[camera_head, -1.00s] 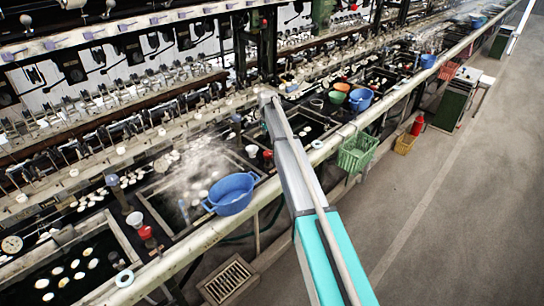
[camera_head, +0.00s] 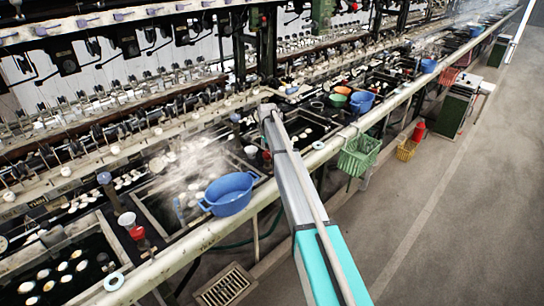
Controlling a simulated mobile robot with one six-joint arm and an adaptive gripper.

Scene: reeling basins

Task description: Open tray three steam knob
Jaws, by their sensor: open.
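A row of water trays runs along the machine. The nearest tray (camera_head: 20,272) holds several white cocoons in dark water. A steaming tray (camera_head: 150,205) lies behind a blue basin (camera_head: 228,193), and another dark tray (camera_head: 318,130) lies beyond my arm. Small red knobs stand between trays, one by the nearest tray (camera_head: 137,233) and one by my arm (camera_head: 266,155). Blue-grey knobs also stand there, at the left (camera_head: 104,178) and farther back (camera_head: 235,117). I cannot tell which is the tray three steam knob. My grey and teal arm reaches over the front rail; my gripper cannot be made out.
A pale rail (camera_head: 210,235) runs along the machine's front edge. A green basket (camera_head: 360,155) hangs on it. A floor grate (camera_head: 226,286) lies below. The floor at right is clear.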

